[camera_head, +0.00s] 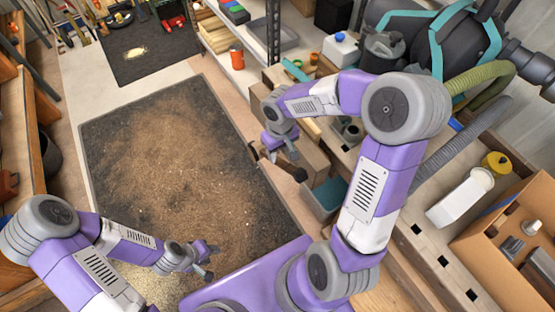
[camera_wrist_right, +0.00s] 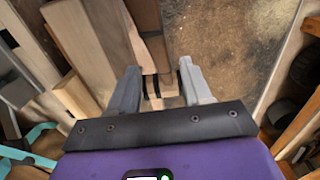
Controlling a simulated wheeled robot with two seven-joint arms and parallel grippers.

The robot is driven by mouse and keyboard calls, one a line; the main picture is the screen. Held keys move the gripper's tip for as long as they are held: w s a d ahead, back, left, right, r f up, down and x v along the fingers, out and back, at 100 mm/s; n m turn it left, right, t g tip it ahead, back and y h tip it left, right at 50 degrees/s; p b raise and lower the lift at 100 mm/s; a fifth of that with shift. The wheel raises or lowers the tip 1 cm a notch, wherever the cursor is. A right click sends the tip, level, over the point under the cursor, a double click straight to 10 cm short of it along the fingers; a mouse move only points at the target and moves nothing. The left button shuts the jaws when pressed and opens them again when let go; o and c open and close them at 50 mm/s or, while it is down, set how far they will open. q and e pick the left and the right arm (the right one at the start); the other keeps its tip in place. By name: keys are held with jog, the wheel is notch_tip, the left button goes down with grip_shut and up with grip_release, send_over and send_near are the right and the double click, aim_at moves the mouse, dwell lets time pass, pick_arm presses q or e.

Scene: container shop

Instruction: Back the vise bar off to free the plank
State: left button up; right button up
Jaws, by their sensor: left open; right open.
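My right gripper (camera_head: 281,150) is at the near edge of the workbench, beside a dark bar with a round knob (camera_head: 300,175), which looks like the vise bar. In the right wrist view the right gripper's fingers (camera_wrist_right: 162,92) are apart, with a brown wooden piece (camera_wrist_right: 157,52) just beyond them. I cannot tell whether the fingers touch anything. Pale boards (camera_head: 312,128) lie on the bench behind the gripper; which one is the clamped plank is unclear. My left gripper (camera_head: 208,260) is open and empty over the floor at lower left.
A dark, sawdust-covered mat (camera_head: 170,170) leaves free floor left of the bench.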

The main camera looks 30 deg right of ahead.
aim_at(280, 160)
notch_tip(280, 160, down, 6)
jog(key=shift+b, duration=1)
jog(key=shift+c, duration=0.5)
grip_shut()
